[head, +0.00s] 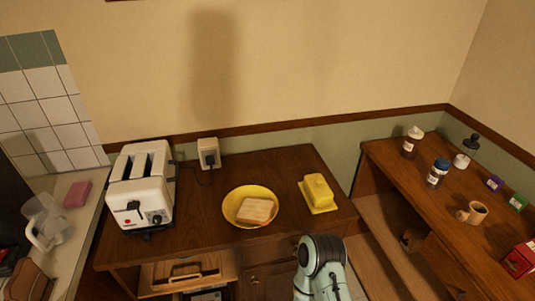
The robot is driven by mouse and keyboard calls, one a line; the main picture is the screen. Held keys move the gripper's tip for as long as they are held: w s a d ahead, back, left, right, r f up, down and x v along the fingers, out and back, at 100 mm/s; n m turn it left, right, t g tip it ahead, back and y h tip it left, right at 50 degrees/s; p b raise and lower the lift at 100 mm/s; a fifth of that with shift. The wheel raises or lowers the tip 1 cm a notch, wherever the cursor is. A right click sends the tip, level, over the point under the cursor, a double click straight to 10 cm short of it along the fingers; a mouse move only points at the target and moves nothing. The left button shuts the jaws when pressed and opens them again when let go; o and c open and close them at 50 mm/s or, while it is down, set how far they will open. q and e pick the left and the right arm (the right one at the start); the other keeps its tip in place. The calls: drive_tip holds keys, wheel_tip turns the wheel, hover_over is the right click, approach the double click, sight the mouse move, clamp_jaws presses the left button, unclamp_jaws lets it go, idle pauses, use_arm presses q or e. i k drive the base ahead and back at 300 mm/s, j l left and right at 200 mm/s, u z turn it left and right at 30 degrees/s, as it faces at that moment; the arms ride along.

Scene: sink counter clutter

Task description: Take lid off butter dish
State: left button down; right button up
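The yellow butter dish (319,208) stands on the wooden cabinet top, right of the bread bowl. Its yellow lid (318,187) sits on it, with a small raised handle on top. What is inside is hidden by the lid. A pale green and black link of my arm shows at the bottom, in front of and below the butter dish, apart from it. No fingertips of either gripper are in view.
Left of the dish, a yellow bowl (232,218) holds a slice of bread (257,210). A white toaster (143,188) stands at the cabinet's left end. Jars and a brown mug (474,213) stand on the right counter (425,208). Bare wood surrounds the dish.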

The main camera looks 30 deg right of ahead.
sight(317, 189)
drive_tip(key=z, duration=1.6)
